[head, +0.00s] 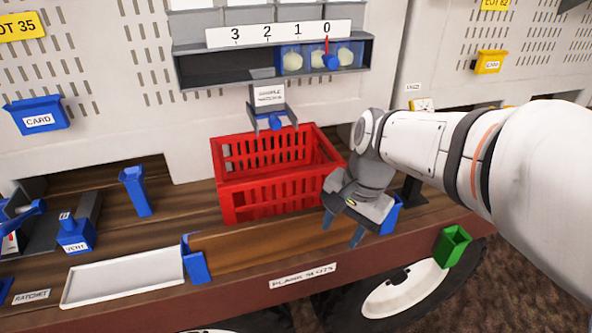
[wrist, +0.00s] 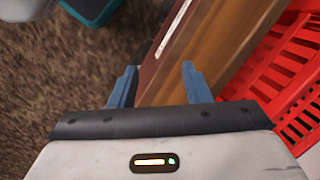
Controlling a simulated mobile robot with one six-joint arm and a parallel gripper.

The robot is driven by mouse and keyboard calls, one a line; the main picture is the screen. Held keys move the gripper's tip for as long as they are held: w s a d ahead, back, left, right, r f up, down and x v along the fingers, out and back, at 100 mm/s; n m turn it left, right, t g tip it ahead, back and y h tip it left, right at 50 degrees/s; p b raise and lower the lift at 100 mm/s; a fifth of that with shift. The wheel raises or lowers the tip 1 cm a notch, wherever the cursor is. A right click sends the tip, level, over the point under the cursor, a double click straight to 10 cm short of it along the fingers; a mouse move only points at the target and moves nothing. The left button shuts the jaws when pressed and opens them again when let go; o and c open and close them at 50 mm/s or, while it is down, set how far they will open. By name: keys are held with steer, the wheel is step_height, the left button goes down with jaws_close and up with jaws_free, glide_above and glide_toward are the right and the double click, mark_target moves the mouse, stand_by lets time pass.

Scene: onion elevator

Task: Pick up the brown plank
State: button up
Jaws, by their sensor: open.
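The brown plank (head: 260,243) lies lengthwise along the front of the ledge, between two blue slot holders, the left one (head: 194,262) and the right one (head: 391,214). My gripper (head: 342,230) is open, its fingers pointing down near the plank's right end. In the wrist view, the brown wood (wrist: 205,65) runs up and right from between the open fingers (wrist: 158,75). Nothing is visibly held. I cannot tell exactly how far the fingertips are above the plank.
A red crate (head: 268,191) stands right behind the plank. A white tray (head: 122,276) lies to the left. A green bin (head: 453,247) hangs at the front right, above a wheel. The "PLANK SLOTS" label (head: 303,276) is on the front edge.

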mark_target(296, 223)
steer(key=w+a+m, duration=0.1)
steer(key=w+m, duration=0.1)
steer(key=w+a+r+m+g+y, duration=0.1)
steer(key=w+a+m, duration=0.1)
steer(key=w+a+r+m+y, duration=0.1)
steer(key=w+m, duration=0.1)
steer(key=shift+w+a+m+g+p, duration=0.15)
steer(key=shift+a+m+g+p, duration=0.2)
steer(key=shift+a+m+g, duration=0.05)
steer(key=shift+w+a+f, duration=0.1)
steer(key=shift+a, duration=0.05)
steer(key=shift+a+f, duration=0.2)
steer(key=shift+f, duration=0.1)
steer(key=x, duration=0.2)
steer(key=p+x, duration=0.1)
steer(key=x, duration=0.3)
steer(key=shift+a+f, duration=0.2)
steer(key=shift+a, duration=0.3)
steer(key=shift+c, duration=0.4)
jaws_close()
